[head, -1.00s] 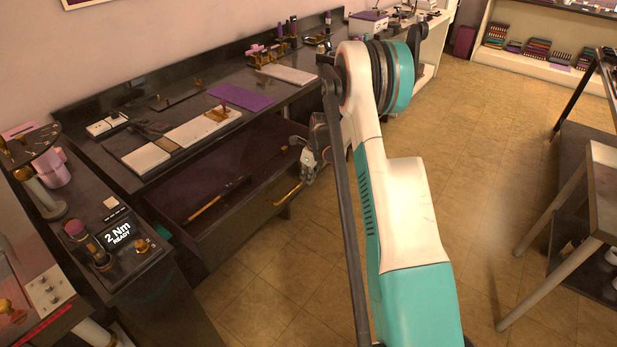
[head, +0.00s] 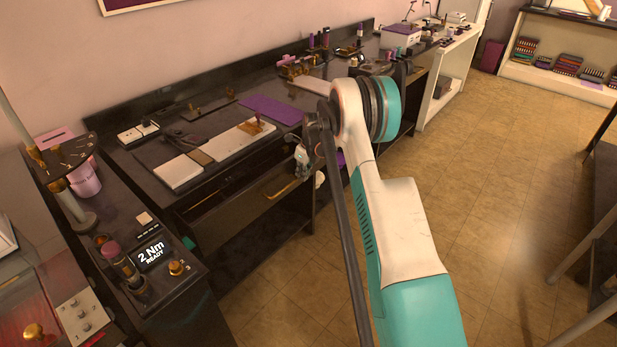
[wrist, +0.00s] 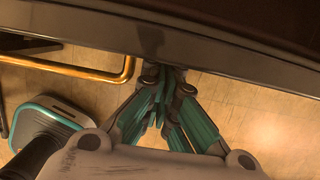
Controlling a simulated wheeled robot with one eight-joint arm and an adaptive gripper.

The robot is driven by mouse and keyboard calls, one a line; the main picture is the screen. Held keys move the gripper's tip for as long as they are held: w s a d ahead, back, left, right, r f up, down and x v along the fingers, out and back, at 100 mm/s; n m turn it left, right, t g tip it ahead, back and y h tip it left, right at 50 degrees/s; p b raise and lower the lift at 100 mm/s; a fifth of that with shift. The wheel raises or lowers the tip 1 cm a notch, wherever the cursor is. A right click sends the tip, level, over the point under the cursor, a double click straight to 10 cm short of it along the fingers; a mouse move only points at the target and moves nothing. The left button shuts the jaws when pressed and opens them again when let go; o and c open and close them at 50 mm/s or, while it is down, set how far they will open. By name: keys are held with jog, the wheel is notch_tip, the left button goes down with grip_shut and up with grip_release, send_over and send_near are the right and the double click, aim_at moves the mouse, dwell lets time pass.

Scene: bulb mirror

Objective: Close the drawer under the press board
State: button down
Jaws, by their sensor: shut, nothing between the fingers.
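The dark drawer (head: 245,212) sits under the worktop and the press board (head: 225,145). A narrow dark gap shows between its front and the worktop, so it stands slightly out. Its brass bar handle (head: 282,189) is on the front and also shows at the left in the wrist view (wrist: 85,73). My gripper (head: 302,162) is at the drawer front, right of the handle. In the wrist view my shut, empty fingers (wrist: 163,100) point at the dark front panel (wrist: 200,48). Their tips are at or very near it; exact contact is hard to see.
A side bench with a "2 Nm READY" display (head: 152,254) stands at the left. A purple mat (head: 270,109) and tools lie on the worktop. Tiled floor (head: 450,215) is open to the right. A table leg (head: 585,245) stands at the right edge.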

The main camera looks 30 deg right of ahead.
aim_at(292, 167)
jog(key=shift+w+a, duration=0.3)
jog(key=shift+w, duration=0.55)
jog(key=shift+w+a, duration=0.35)
jog(key=shift+w, duration=0.55)
jog(key=shift+w+a, duration=0.3)
jog(key=shift+w, duration=0.55)
jog(key=shift+s, duration=0.1)
